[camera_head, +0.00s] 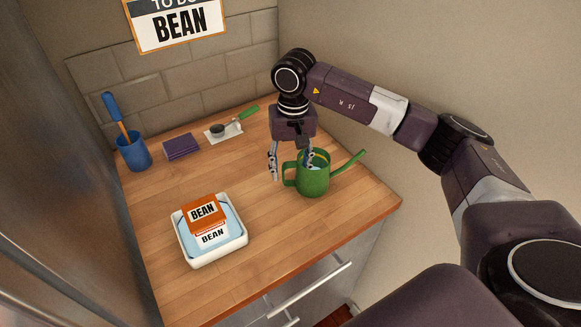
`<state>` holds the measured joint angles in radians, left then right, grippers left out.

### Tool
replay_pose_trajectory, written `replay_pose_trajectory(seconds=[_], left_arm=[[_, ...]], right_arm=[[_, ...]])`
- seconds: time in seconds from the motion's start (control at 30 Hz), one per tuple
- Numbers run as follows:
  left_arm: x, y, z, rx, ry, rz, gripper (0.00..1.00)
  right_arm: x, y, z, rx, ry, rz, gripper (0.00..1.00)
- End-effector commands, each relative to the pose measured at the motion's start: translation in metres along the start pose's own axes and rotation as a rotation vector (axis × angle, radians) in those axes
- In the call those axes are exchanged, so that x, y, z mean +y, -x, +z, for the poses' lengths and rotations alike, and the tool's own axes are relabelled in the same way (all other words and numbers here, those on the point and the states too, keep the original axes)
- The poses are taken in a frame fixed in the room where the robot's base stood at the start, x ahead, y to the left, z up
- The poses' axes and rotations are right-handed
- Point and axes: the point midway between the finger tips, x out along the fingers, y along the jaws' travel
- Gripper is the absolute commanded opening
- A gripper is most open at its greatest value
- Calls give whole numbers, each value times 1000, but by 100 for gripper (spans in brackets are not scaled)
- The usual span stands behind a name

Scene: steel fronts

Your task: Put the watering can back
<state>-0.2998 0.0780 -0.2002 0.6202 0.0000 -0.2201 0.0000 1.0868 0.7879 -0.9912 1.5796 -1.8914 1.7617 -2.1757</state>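The green watering can (314,182) stands upright on the wooden counter (265,225), near its right side. Its spout points right and its loop handle (287,175) faces left. My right gripper (291,160) points down over the can with its fingers spread. One finger is left of the handle. The other is at the can's open top and looks to be partly inside the rim. I cannot tell whether either finger touches the can. My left gripper is not in view.
A white tray (215,256) with orange and white BEAN packets (203,212) stands at the front left. A blue cup (133,154) with a brush, a purple cloth (183,146) and a green-handled scoop (235,122) are at the back. A wall bounds the right side.

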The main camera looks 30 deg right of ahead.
Motion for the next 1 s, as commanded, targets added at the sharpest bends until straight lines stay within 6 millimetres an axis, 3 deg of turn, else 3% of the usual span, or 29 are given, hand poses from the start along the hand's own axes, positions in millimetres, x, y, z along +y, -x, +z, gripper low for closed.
replay_pose_trajectory(seconds=[0.4, 0.8, 1.0], left_arm=[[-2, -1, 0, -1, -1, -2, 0], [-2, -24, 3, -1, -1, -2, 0], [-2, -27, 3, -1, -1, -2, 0]], right_arm=[[0, 8, -1, 3, -1, -1, 48], [-1, 88, -2, 5, -1, -2, 48], [0, 114, -1, 1, -1, -1, 48]])
